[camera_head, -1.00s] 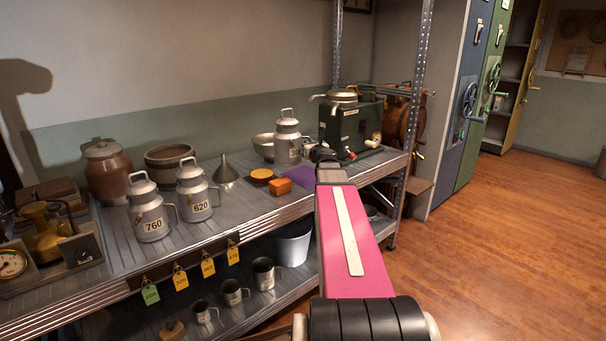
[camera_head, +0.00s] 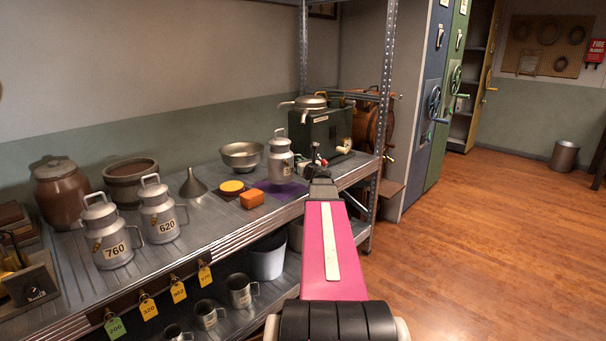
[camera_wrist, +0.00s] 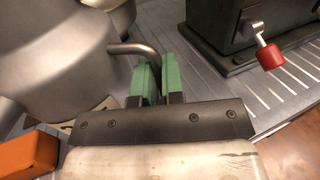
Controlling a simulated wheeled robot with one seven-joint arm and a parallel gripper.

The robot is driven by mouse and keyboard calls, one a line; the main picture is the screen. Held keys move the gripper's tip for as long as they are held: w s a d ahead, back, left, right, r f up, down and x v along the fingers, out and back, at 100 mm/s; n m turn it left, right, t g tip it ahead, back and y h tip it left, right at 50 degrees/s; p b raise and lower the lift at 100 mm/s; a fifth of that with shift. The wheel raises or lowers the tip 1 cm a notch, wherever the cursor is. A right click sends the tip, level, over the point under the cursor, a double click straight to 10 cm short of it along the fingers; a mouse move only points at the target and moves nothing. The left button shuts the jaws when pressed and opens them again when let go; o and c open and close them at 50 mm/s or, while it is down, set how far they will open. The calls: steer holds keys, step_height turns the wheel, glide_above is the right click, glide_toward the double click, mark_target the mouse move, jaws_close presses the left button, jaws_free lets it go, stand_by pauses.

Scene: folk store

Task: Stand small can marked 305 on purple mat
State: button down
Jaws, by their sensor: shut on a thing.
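A silver milk can (camera_head: 281,163) with a top handle is at the back right of the shelf, at the purple mat (camera_head: 264,187). It looks upright, with its base over or on the mat; I cannot tell whether it touches. Its number is not readable. In the wrist view the can (camera_wrist: 70,70) fills the upper left. My gripper (camera_wrist: 147,82) has green fingers shut on the can's curved side handle (camera_wrist: 137,48). In the head view my arm hides part of the mat's right side.
An orange block (camera_head: 251,199) and a yellow round piece (camera_head: 232,187) lie left of the mat. A metal bowl (camera_head: 241,155) stands behind. A dark green machine (camera_head: 325,133) with a red knob (camera_wrist: 269,56) is close on the right. Cans 760 (camera_head: 107,232) and 620 (camera_head: 160,211) stand left.

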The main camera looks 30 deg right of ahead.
steer(key=shift+s+d+f, duration=0.1)
steer(key=shift+d+f, duration=0.15)
steer(key=shift+f, duration=0.9)
steer(key=shift+d+f, duration=0.25)
steer(key=shift+f, duration=0.85)
steer(key=c, duration=1.2)
jaws_free()
steer(key=shift+f, duration=0.15)
steer(key=shift+c, duration=0.2)
steer(key=shift+s, duration=0.15)
steer(key=s, duration=1.1)
steer(key=shift+s+a, duration=0.15)
steer(key=shift+s, duration=0.25)
